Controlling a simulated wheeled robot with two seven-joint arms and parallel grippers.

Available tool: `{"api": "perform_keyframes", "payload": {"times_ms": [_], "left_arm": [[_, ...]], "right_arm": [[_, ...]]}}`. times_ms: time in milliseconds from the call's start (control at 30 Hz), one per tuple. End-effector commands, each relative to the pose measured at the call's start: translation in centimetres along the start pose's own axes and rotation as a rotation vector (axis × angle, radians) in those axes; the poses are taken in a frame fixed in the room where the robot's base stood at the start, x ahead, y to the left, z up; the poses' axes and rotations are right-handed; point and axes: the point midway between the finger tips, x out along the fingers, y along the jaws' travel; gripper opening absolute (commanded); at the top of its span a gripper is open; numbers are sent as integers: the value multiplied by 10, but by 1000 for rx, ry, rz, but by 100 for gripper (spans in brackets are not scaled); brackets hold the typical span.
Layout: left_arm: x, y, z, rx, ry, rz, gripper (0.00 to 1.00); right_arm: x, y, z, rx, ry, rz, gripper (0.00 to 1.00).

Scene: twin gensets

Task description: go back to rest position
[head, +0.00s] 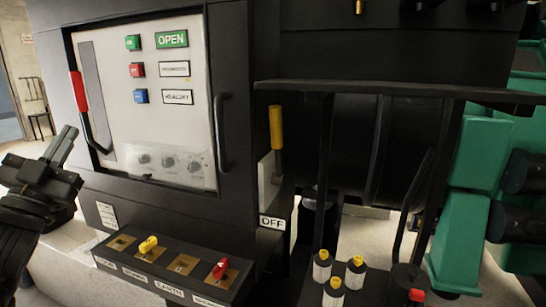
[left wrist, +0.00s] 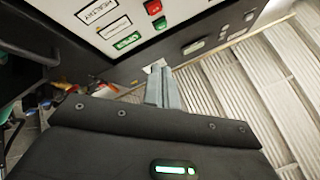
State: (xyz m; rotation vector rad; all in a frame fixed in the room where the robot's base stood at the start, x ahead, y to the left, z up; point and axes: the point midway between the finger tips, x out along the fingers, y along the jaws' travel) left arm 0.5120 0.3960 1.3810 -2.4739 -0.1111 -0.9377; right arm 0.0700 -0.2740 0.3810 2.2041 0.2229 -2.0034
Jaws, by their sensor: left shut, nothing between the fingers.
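My left gripper (head: 66,138) is at the left edge of the head view, in front of the dark cabinet's left side. It touches nothing that I can make out. In the left wrist view its two grey fingers (left wrist: 157,70) lie together, shut and empty. The light switch panel (head: 145,100) has green, red and blue buttons beside labels reading OPEN and HEALTHY. A red-handled lever (head: 78,92) is on its left. The panel also shows in the left wrist view (left wrist: 135,22), at the top. My right gripper is in neither view.
A yellow-handled lever (head: 276,127) stands above an OFF label (head: 272,222). A low box (head: 170,268) carries yellow and red knobs. Several capped posts (head: 333,290) stand at the front. Green machinery (head: 480,180) is at right. Pale ribbed flooring (left wrist: 235,95) shows in the wrist view.

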Motion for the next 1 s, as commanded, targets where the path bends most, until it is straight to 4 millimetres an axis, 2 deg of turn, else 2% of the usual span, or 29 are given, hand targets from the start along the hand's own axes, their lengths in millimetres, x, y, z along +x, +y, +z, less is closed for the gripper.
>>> {"api": "perform_keyframes", "payload": {"times_ms": [267,367,467,567,633,733,867,900,1000], "left_arm": [[-30,43,58,-49,-199,36,0],[-48,64,85,-70,-299,57,0],[-76,92,116,-97,-426,84,0],[-120,127,152,-127,-596,126,0],[-163,156,176,-151,-741,165,0],[-231,194,200,-182,-953,226,0],[-326,237,212,-220,-1221,314,0],[-354,248,211,-231,-1297,342,0],[-412,268,204,-253,-1457,402,0]], "right_arm": [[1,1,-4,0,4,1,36],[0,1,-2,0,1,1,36],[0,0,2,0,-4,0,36],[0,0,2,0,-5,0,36],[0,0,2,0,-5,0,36],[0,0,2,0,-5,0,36],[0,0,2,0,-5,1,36],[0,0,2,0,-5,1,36],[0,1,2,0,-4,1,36]]}}
